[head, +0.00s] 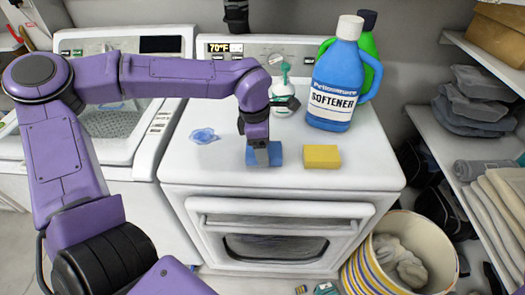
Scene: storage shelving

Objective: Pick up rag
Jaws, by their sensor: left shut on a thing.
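A small blue rag (276,154) lies near the front of the dryer's white top, in the head view. My left gripper (264,160) points down onto it and is shut on it. The gripper hides much of the rag, and I cannot tell whether it is clear of the surface. A flat, translucent blue patch (204,135), like spilled liquid, lies on the white top to the left. My right gripper is not in view.
A yellow sponge (322,157) lies close to the right of the rag. A blue softener bottle (337,80), a green bottle (368,45) and a white spray bottle (283,90) stand behind. A striped basket (437,240) and shelves (440,120) are at right.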

